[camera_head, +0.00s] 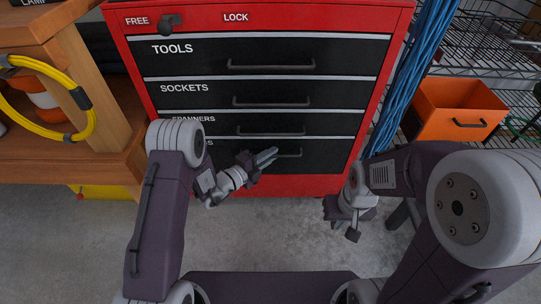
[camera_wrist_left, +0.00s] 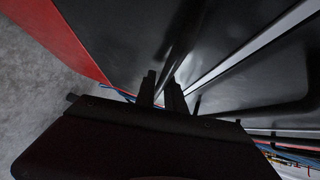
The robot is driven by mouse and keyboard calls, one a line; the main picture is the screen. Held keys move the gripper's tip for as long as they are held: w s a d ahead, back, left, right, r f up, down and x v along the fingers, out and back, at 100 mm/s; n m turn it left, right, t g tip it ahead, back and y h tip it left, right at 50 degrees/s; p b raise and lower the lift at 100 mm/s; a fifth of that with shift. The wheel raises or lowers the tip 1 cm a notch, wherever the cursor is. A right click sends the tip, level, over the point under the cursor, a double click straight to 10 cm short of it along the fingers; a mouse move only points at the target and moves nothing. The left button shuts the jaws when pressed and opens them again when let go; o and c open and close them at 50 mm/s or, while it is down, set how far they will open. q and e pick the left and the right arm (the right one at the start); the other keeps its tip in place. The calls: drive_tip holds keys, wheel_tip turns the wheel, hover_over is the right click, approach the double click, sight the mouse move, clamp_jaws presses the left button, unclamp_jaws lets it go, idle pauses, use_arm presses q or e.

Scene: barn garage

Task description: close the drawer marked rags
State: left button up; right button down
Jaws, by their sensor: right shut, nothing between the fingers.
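The rags drawer is the bottom black drawer (camera_head: 325,158) of the red cabinet; my arm hides most of its label, leaving only the last letters. Its front looks about level with the drawers above; I cannot tell if it stands slightly out. My left gripper (camera_head: 270,155) is at this drawer's handle (camera_head: 290,155), over its left part. In the left wrist view the left fingers (camera_wrist_left: 162,88) show a small gap, close to a dark bar; whether they grip it is unclear. My right gripper (camera_head: 345,222) is shut and empty, low in front of the cabinet's right side.
Above are the tools drawer (camera_head: 190,62), the sockets drawer (camera_head: 190,98) and the spanners drawer (camera_head: 320,123). A wooden bench (camera_head: 105,165) stands left, blue cables (camera_head: 400,85) hang right, and an orange bin (camera_head: 455,105) sits beyond. The grey floor in front is clear.

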use_arm(q)
drive_tip(key=p+v, duration=0.4)
drive_tip(key=v, duration=0.5)
